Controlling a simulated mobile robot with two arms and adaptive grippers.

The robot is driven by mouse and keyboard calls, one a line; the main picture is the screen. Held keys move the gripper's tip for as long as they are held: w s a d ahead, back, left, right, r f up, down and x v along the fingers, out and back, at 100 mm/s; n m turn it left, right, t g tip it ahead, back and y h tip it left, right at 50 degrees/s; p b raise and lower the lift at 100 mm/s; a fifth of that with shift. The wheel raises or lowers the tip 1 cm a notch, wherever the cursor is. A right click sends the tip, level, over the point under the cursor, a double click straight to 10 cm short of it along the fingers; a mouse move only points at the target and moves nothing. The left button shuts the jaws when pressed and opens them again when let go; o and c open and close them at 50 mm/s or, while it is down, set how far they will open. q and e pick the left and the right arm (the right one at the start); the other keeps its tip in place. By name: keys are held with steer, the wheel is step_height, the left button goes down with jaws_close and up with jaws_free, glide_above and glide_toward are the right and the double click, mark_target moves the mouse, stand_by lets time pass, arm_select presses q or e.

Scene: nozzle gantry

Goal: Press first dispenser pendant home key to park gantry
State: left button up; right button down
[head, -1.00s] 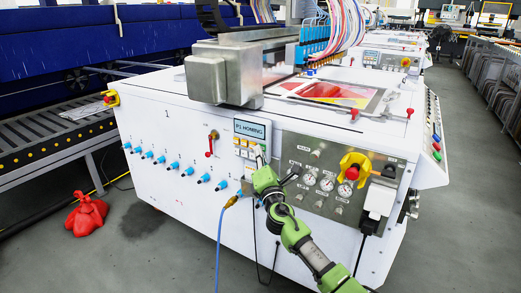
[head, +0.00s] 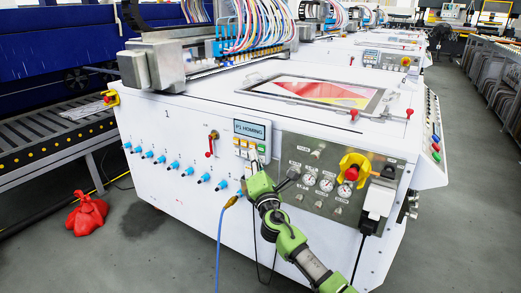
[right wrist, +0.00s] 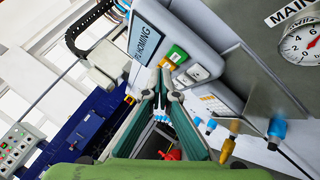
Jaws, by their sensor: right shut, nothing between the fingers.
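The first dispenser's pendant (head: 263,131) is on the white machine's front, its screen (head: 249,130) reading "P1 HOMING" above small keys. The gantry (head: 150,65) is at the machine's left end. My left gripper is not in view.
A red knob on a yellow guard (head: 352,172), gauges (head: 326,184) and a row of blue fittings (head: 188,171) are on the front panel. A blue hose (head: 219,250) hangs below. A red bundle (head: 87,214) lies on the floor at left. A framed print (head: 325,95) lies on top.

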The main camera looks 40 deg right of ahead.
steer(key=a, duration=0.1)
steer(key=s+a, duration=0.1)
steer(key=a, duration=0.2)
steer(key=shift+s+p, duration=0.35)
stand_by(0.4)
